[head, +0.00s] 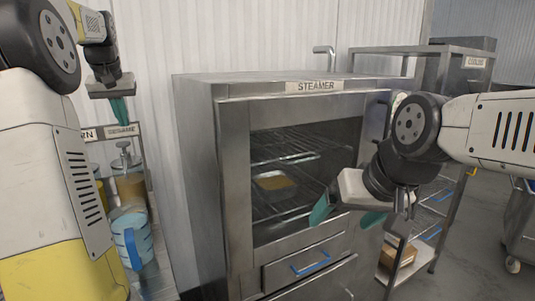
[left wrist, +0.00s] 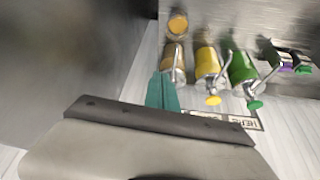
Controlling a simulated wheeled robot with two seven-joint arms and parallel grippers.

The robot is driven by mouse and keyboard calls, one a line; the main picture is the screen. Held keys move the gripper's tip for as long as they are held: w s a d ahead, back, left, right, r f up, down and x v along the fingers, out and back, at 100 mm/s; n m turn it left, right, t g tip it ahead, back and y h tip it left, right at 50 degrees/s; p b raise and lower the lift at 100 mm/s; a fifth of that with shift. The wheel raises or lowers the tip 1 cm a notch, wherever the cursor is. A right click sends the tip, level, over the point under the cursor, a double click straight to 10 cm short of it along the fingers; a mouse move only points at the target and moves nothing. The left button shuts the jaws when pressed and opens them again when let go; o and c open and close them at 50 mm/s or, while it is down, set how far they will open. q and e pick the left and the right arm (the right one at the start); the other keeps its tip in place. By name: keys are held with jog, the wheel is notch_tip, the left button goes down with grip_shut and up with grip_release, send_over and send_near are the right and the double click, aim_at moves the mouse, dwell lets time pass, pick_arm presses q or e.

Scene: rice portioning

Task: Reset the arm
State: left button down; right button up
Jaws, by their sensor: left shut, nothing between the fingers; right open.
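My left gripper (head: 121,110) hangs at the upper left of the head view, left of the steamer, with its teal fingers together and empty. The fingers also show shut in the left wrist view (left wrist: 162,92). My right gripper (head: 346,215) is in front of the right part of the steamer's opening, its teal fingers spread apart with nothing seen between them. The steel steamer (head: 215,180) stands in the middle, and its wire racks show inside. A shallow pan with tan contents (head: 273,181) sits on a rack inside, apart from both grippers.
Dispensers with yellow and green bodies (left wrist: 207,62) stand in a row in the left wrist view. A blue-and-white jug (head: 132,240) is at the lower left of the head view. A steel shelf labelled cooling (head: 425,51) stands behind my right arm. A cart (head: 520,225) is at the right edge.

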pick_arm(q)
jog(key=s+d+f+m+t+h, duration=0.1)
jog(key=s+d+m+h, duration=0.1)
jog(key=s+d, duration=1.2)
jog(key=s+d+f+m+h, duration=0.1)
jog(key=s+d+f+m, duration=0.1)
jog(key=s+d+f, duration=1)
jog(key=shift+s+d+h, duration=0.3)
jog(key=shift+s+d, duration=0.05)
jog(key=shift+s, duration=0.7)
